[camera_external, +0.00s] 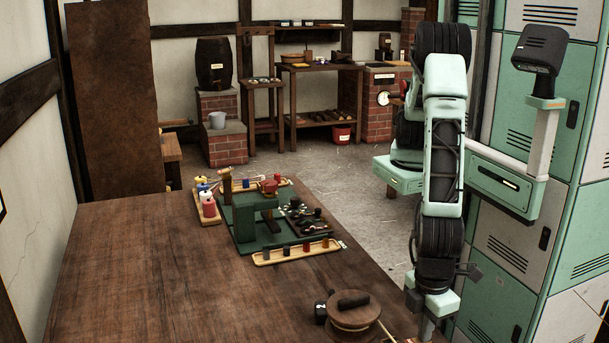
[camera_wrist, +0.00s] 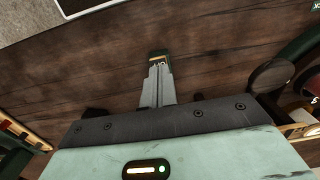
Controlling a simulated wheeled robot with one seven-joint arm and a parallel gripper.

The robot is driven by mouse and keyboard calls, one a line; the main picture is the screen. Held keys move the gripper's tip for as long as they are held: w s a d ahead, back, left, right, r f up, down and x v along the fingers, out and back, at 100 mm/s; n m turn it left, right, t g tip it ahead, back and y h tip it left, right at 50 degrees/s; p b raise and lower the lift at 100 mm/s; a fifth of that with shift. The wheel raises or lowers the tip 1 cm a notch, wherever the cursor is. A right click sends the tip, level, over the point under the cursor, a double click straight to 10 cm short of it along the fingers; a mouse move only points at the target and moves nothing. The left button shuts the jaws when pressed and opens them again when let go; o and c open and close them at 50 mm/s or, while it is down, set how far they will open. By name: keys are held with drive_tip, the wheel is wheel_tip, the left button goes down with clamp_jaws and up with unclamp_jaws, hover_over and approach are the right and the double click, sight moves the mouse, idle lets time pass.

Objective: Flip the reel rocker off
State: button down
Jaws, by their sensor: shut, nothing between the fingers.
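My gripper (camera_wrist: 159,75) is shut and empty, pointing at the wooden table top in the wrist view. The rocker cannot be made out there.
A round wooden reel (camera_external: 352,311) stands on the table left of my gripper, with a small black numbered block (camera_external: 320,313) beside it. A green stand (camera_external: 247,216) with trays around it is farther back. The table's left part is clear. Lockers (camera_external: 532,190) stand at right.

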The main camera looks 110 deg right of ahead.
drive_tip(key=shift+w+d+f, duration=0.15)
drive_tip(key=shift+w+f, duration=0.15)
drive_tip(key=shift+w, duration=0.5)
drive_tip(key=shift+w+r+p, duration=0.15)
drive_tip(key=shift+r+p, duration=0.45)
wheel_tip(320, 180, up, 13)
drive_tip(key=shift+s+a+r, duration=0.2)
drive_tip(key=shift+s+a, duration=0.05)
drive_tip(key=shift+s, duration=0.15)
drive_tip(key=shift+s, duration=0.1)
drive_tip(key=shift+s+r, duration=0.1)
drive_tip(key=shift+s, duration=0.15)
